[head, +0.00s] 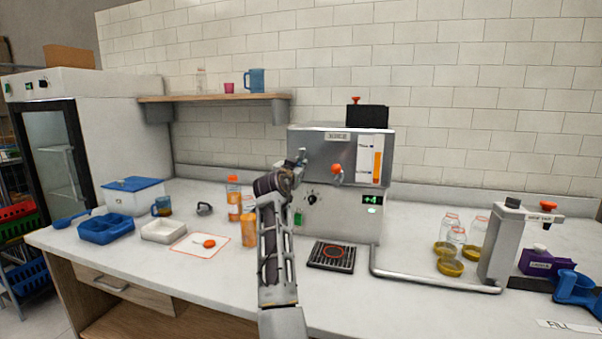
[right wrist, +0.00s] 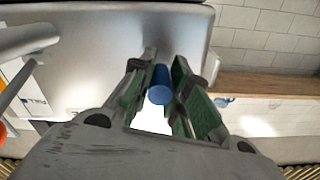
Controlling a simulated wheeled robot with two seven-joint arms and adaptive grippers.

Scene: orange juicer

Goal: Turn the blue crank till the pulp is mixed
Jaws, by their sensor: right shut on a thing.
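The juicer (head: 335,200) is a steel machine standing on the counter against the tiled wall. Its front has an orange-knobbed tap, a dark dial, a green display and a level window (head: 377,160) with an orange column. My right gripper (head: 299,158) is at the juicer's upper left front. In the right wrist view, its green-padded fingers (right wrist: 166,88) are shut on the blue crank handle (right wrist: 160,92), whose round end faces the camera. In the head view the crank is hidden behind my gripper. The pulp itself cannot be seen. My left gripper is not in view.
A black drip grate (head: 331,256) lies before the juicer. A steel rail (head: 435,284) and several glass jars (head: 457,238) are to the right. A wooden shelf (head: 215,97) hangs upper left.

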